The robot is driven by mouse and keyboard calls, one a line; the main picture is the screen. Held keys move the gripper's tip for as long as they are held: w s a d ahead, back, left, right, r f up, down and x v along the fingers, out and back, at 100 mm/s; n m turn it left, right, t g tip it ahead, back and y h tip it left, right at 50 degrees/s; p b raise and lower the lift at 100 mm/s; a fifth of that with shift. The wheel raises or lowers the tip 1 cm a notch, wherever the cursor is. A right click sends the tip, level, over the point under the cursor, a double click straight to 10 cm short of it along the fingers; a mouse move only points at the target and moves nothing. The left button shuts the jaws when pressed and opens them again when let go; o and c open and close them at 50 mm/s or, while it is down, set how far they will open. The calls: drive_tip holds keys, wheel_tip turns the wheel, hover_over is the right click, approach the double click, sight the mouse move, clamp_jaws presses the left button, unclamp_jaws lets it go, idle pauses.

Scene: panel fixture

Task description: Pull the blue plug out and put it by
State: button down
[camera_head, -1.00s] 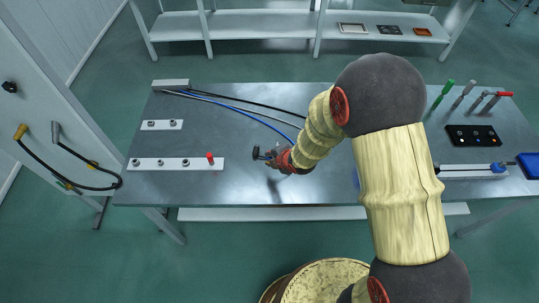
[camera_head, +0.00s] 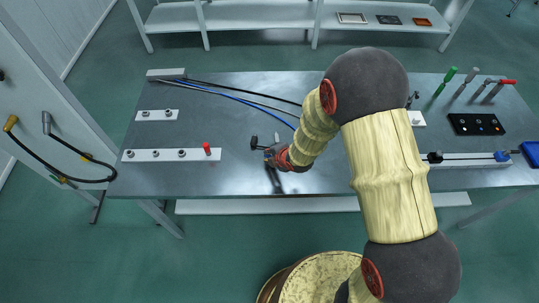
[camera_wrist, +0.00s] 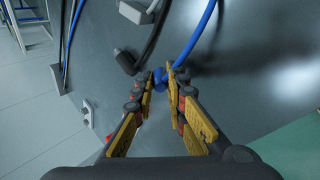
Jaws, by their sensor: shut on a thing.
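In the wrist view my gripper (camera_wrist: 166,80) is shut on the blue plug (camera_wrist: 159,84). Only a small part of the plug shows between the fingertips; its blue cable (camera_wrist: 201,34) rises away from it. No socket shows at the fingertips, and the grey tabletop lies behind. In the head view my gripper (camera_head: 272,157) is low over the front middle of the table, right of the long white socket strip (camera_head: 140,156). The plug itself is hard to make out there.
A black plug (camera_wrist: 126,62) on a black cable is close left of the fingertips. A red plug (camera_head: 207,148) stands in the long strip's right end; a shorter strip (camera_head: 157,115) is behind. Tools (camera_head: 492,91) and a rail (camera_head: 470,159) are at right. Table between strip and gripper is clear.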

drive_tip(key=c, duration=1.7)
unclamp_jaws()
drive_tip(key=v, duration=1.2)
